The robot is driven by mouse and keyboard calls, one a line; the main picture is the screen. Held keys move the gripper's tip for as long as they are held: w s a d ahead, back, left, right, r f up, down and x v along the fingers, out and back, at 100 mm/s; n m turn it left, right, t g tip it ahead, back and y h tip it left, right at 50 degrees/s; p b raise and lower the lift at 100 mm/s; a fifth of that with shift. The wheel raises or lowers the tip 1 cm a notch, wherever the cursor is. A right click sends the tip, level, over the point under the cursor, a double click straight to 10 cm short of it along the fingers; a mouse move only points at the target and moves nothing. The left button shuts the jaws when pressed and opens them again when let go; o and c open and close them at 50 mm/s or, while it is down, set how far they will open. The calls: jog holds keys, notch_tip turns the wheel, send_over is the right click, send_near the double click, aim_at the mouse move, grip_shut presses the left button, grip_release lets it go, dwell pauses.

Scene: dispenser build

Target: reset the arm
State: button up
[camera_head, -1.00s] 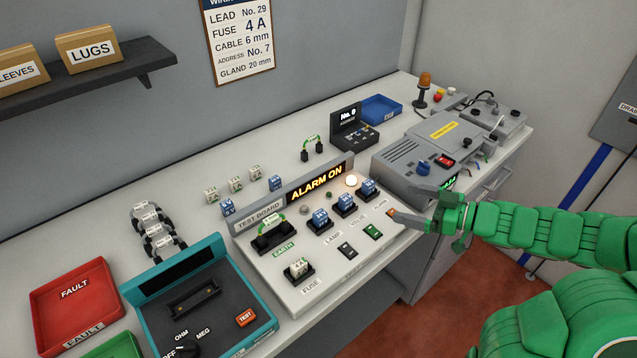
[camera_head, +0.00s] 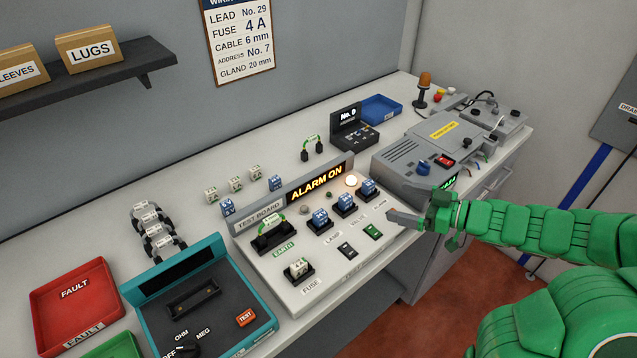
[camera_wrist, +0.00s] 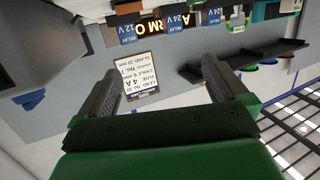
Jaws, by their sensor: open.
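My green arm comes in from the right in the head view. My gripper (camera_head: 408,213) hovers at the right end of the test board (camera_head: 345,268), in front of the grey machine. Its grey fingers are apart with nothing between them; they also show spread and empty in the wrist view (camera_wrist: 165,85). The test board's display (camera_head: 316,184) reads ALARM ON and a round lamp (camera_head: 351,181) glows. Blue relays (camera_head: 345,204), an earth lead (camera_head: 272,231) and a fuse (camera_head: 298,268) sit on the board.
A teal meter (camera_head: 255,292) and red FAULT tray (camera_head: 75,300) stand left of the board. A grey machine (camera_head: 400,158), a blue tray (camera_head: 381,108) and an orange beacon (camera_head: 424,82) are behind right. A shelf (camera_head: 100,70) juts from the wall. Bench space behind the board is partly clear.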

jog(key=v, duration=1)
jog(key=s+a+r+m+g+h, duration=0.1)
jog(key=s+a+r+g+h, duration=0.25)
jog(key=s+a, duration=0.3)
jog(key=s+a+r+m+g+h, duration=0.1)
jog(key=s+a+r+g+h, duration=0.1)
jog(key=s+a+g, duration=0.5)
jog(key=s+d+r+m+t+h, duration=0.1)
jog(key=s+d+m+h, duration=0.1)
jog(key=s+m+h, duration=0.2)
jog(key=s+d+r+m+t+h, duration=0.1)
jog(key=s+m+h, duration=0.4)
jog(key=s, duration=0.5)
jog(key=shift+s+d+r+m, duration=0.35)
jog(key=shift+d+r+m, duration=0.25)
jog(key=shift+m, duration=0.4)
jog(key=shift+f, duration=0.1)
